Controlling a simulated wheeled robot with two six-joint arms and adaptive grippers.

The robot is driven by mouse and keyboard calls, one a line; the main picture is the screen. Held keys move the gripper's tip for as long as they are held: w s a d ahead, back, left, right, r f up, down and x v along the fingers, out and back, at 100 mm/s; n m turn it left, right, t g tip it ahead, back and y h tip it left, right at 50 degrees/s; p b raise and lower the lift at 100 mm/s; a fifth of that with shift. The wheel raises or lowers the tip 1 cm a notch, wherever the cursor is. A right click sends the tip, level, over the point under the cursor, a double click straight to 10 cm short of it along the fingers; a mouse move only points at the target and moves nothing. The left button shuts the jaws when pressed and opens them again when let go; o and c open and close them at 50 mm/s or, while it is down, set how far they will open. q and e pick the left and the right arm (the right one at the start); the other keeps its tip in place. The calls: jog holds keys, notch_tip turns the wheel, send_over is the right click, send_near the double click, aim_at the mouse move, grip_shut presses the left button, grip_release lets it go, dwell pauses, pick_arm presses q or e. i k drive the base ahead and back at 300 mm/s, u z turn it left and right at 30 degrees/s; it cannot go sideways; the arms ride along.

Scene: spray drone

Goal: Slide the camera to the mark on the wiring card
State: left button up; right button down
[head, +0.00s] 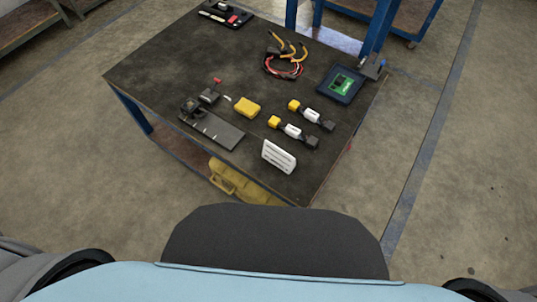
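A small dark block that looks like the camera (189,105) sits at the left end of a flat dark grey rail plate (222,132) near the table's front left edge. Small light marks show along the plate, too small to read. A white wiring card (279,156) with dark printed lines stands tilted near the front right edge; its print is unreadable. Neither gripper is in view; only grey parts of my arms show in the lower corners.
The dark table (165,65) also holds a small black box with a red part (209,96), a yellow block (246,107), two yellow-white-black connector pieces (293,131), a wire bundle (285,60), a green circuit board on a tray (343,84) and a black tray (226,14). The left rear top is clear.

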aim_at(190, 109)
jog(key=z, duration=0.05)
jog(key=k, duration=0.5)
jog(key=u, duration=1.55)
jog(key=i, duration=1.2)
jog(key=z, duration=2.25)
